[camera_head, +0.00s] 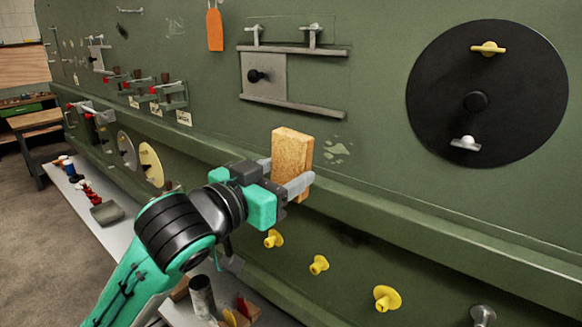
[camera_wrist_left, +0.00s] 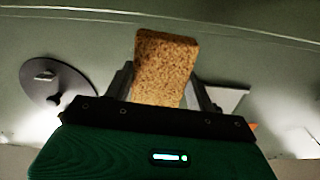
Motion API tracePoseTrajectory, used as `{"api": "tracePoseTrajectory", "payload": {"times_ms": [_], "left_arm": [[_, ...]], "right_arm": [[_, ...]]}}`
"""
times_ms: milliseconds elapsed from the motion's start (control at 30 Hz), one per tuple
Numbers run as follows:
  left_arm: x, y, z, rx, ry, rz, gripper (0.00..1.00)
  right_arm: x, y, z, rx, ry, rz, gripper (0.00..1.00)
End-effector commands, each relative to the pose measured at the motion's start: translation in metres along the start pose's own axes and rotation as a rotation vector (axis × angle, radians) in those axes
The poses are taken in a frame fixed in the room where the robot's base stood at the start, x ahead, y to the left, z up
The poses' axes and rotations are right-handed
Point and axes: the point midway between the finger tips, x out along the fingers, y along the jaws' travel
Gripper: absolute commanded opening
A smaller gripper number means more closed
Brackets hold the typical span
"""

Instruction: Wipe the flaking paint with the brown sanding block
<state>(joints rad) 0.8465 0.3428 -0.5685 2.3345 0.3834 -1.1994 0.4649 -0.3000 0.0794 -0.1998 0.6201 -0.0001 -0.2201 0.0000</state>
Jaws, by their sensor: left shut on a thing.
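The brown sanding block (camera_head: 291,152) is held upright between the fingers of my left gripper (camera_head: 285,183), in front of the green fuselage panel. In the left wrist view the block (camera_wrist_left: 163,66) stands between both fingers of the gripper (camera_wrist_left: 162,95). Pale patches of flaking paint (camera_head: 337,148) show on the green skin just right of the block in the head view. I cannot tell whether the block touches the panel. The block may hide more of the paint. My right gripper is not in view.
A large black disc (camera_head: 487,93) with two wing fasteners is at the right. A grey sliding plate (camera_head: 264,77) between rails is above the block. A ledge (camera_head: 375,207) runs below the paint, with yellow knobs (camera_head: 319,264) under it. An orange tag (camera_head: 214,28) hangs above.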

Motion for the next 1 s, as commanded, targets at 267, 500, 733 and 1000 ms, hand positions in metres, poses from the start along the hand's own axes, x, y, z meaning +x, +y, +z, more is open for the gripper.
{"api": "tracePoseTrajectory", "payload": {"times_ms": [267, 500, 733, 1000], "left_arm": [[-0.003, 0.0, 0.0, 0.0, 0.0, 0.001, 0.38], [-0.003, 0.0, 0.0, 0.0, 0.0, 0.001, 0.38], [0.007, 0.001, -0.001, -0.002, 0.0, 0.002, 0.38], [0.037, 0.0, -0.001, -0.002, 0.0, 0.001, 0.38]], "right_arm": [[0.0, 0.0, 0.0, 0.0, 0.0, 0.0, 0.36], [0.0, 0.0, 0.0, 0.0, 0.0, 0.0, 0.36], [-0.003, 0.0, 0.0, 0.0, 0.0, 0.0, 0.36], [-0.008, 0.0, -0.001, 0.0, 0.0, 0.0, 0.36]]}}
